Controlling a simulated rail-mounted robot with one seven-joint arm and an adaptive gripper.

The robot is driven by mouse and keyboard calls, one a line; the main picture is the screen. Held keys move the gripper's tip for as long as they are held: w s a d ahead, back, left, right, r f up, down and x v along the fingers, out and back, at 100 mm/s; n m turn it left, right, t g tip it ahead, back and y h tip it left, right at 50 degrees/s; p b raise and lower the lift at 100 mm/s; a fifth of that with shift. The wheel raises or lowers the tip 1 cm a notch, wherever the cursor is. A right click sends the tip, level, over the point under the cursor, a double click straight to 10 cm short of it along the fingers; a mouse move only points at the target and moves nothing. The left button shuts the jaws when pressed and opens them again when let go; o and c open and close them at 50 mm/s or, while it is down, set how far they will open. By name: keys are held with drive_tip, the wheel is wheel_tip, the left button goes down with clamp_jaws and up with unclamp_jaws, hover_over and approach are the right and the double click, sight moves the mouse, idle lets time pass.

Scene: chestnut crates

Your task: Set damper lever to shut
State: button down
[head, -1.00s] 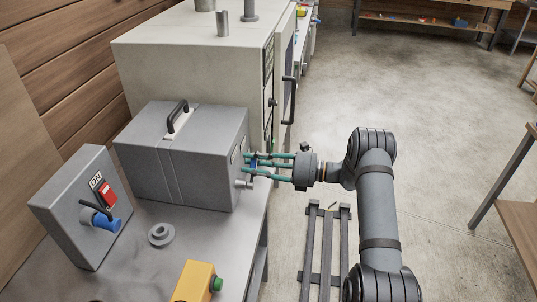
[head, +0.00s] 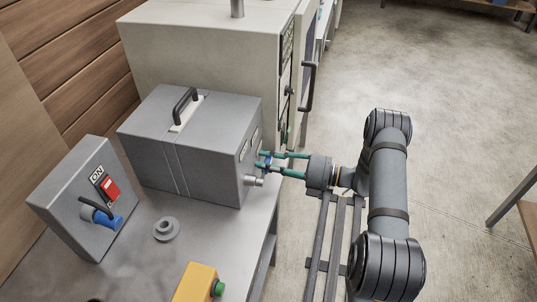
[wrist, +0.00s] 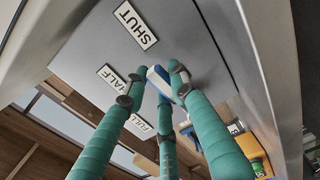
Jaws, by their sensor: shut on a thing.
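The damper lever is a small blue and white piece (wrist: 160,84) on the side face of the grey box (head: 180,150). Its blue part also shows in the head view (head: 268,160). The face bears SHUT (wrist: 135,25), HALF (wrist: 114,78) and FULL (wrist: 139,121) labels. My gripper (head: 266,162), with green fingers, is shut on the lever; in the wrist view its fingertips (wrist: 155,88) lie around it. The fingers hide much of the lever and its pivot, so I cannot tell its exact angle. Its visible end lies nearer HALF than SHUT.
A grey switch box with a red ON switch (head: 111,188) and a blue handle (head: 108,221) stands at the left. A grey round knob (head: 166,229) and a yellow box with a green button (head: 197,284) are on the bench. A cream cabinet (head: 205,60) stands behind. Open floor lies right.

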drive_tip(key=shift+f+m, duration=0.25)
drive_tip(key=shift+m, duration=0.15)
drive_tip(key=c, duration=1.4)
unclamp_jaws()
drive_tip(key=v, duration=1.2)
drive_tip(key=shift+a, duration=0.1)
